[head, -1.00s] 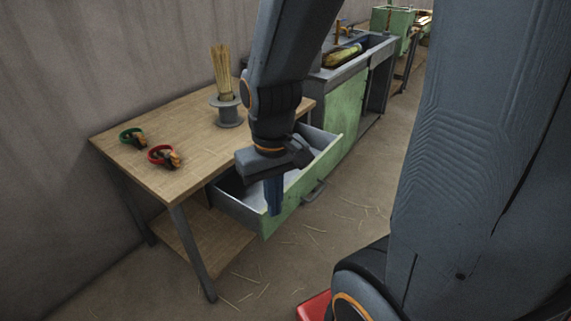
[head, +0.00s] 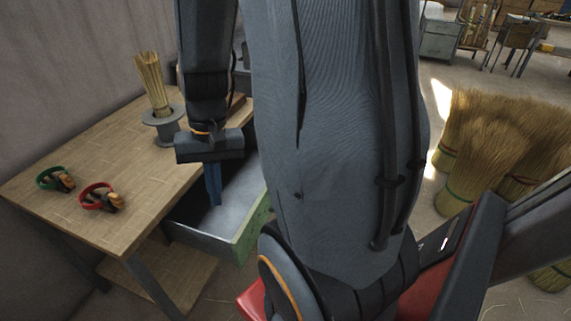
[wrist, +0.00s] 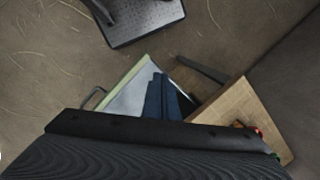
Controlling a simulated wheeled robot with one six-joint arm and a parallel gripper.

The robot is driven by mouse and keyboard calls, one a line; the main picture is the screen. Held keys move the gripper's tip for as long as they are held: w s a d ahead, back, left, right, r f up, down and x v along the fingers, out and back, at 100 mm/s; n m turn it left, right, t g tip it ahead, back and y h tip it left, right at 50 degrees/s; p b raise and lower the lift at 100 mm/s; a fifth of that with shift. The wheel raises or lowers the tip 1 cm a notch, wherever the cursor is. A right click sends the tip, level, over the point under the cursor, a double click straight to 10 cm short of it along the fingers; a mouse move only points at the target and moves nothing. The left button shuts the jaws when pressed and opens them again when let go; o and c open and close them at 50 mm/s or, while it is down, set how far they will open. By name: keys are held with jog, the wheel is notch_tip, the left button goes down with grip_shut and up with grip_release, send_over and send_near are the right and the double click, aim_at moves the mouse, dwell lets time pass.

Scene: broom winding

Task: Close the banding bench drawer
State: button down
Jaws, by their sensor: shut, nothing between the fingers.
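The banding bench (head: 95,185) has a wooden top and grey metal legs. Its drawer (head: 203,240) stands pulled out, with grey walls, a green front and a bare interior. My gripper (head: 214,199) points down over the open drawer, its blue fingers together with nothing between them. In the wrist view the fingers (wrist: 163,98) overlap the drawer's interior (wrist: 130,98), and the drawer's handle (wrist: 94,97) shows at the left. I cannot tell whether the fingers touch the drawer.
A bundle of straw (head: 152,82) stands in a grey holder (head: 162,127) on the bench. A green-handled item (head: 55,178) and a red-ringed item (head: 98,197) lie on the bench top. Large straw bundles (head: 500,140) stand on the floor at the right.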

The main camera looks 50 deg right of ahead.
jog(key=s+d+f+m+t+y, duration=0.1)
jog(key=d+f+m+t, duration=0.2)
jog(key=d+m, duration=0.75)
jog(key=s+d+f+m+t, duration=0.25)
jog(key=d+m, duration=0.45)
jog(key=d, duration=0.6)
jog(key=s+d+f+m+t+y, duration=0.1)
jog(key=d+f+m+t, duration=0.2)
jog(key=d+m, duration=0.7)
jog(key=w+a+f+n+p, duration=0.2)
jog(key=w+f, duration=0.4)
jog(key=w, duration=0.4)
jog(key=shift+a+f, duration=0.35)
jog(key=shift+f, duration=0.05)
jog(key=shift+w+t, duration=0.15)
jog(key=shift+t, duration=0.1)
